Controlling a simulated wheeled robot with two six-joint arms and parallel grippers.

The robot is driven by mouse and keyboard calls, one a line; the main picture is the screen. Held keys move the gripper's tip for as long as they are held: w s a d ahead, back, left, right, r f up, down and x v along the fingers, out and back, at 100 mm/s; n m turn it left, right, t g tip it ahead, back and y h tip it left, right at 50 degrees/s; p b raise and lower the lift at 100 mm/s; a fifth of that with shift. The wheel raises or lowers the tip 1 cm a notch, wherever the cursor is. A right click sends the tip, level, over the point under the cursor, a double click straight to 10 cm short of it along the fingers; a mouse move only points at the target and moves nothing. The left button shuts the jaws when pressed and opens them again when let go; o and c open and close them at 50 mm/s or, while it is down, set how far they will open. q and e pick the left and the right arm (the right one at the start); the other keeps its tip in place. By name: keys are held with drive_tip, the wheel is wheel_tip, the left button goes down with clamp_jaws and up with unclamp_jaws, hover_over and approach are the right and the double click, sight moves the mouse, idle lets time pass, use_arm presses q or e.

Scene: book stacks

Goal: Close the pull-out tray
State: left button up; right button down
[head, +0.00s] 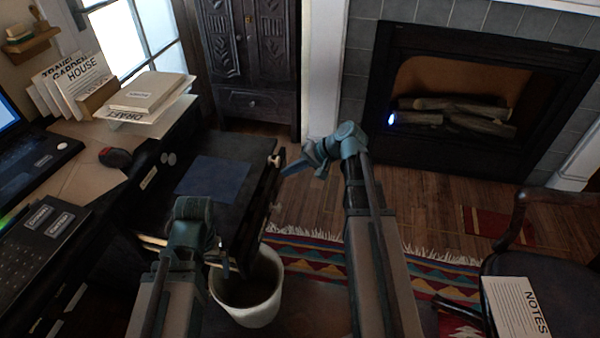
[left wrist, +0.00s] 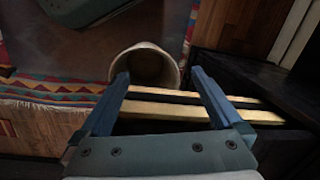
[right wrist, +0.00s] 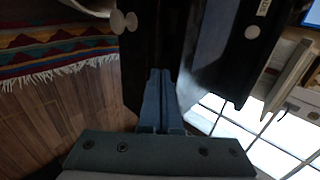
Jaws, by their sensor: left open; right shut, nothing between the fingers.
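The pull-out tray (head: 245,158) is dark, carries a blue mat (head: 212,176), and sticks out from the desk toward the room. Round knobs show on its front edge. My right gripper (head: 292,170) is shut and empty, close to the tray's front. In the right wrist view its fingertips (right wrist: 159,78) overlap the dark panel (right wrist: 140,60); I cannot tell whether they touch. My left gripper (head: 220,262) is open and empty, low by the tray's near side. In the left wrist view pale wooden strips (left wrist: 160,109) show between its fingers.
A white bin (head: 247,300) stands on the floor below the tray's near corner. The desk holds a laptop (head: 30,150), a mouse (head: 115,157) and papers with books (head: 148,92). A chair (head: 535,250) with notes is at the right.

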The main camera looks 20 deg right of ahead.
sight(189, 161)
use_arm(q)
drive_tip(key=shift+f, duration=0.8)
use_arm(e)
drive_tip(key=w+a, duration=0.1)
drive_tip(key=w+a+f, duration=0.1)
drive_tip(key=a, duration=0.1)
drive_tip(key=w+a, duration=0.1)
drive_tip(key=shift+w+a+f, duration=0.15)
drive_tip(key=shift+a+f, duration=0.15)
drive_tip(key=shift+a, duration=0.1)
drive_tip(key=w+a, duration=0.5)
drive_tip(key=a, duration=0.2)
drive_tip(key=w+a, duration=0.5)
drive_tip(key=a, duration=0.2)
drive_tip(key=w+a, duration=0.4)
drive_tip(key=a, duration=0.4)
drive_tip(key=shift+w, duration=0.4)
use_arm(q)
wheel_tip(189, 161, up, 9)
drive_tip(key=p, duration=0.9)
drive_tip(key=shift+r, duration=0.2)
use_arm(e)
drive_tip(key=v, duration=1.4)
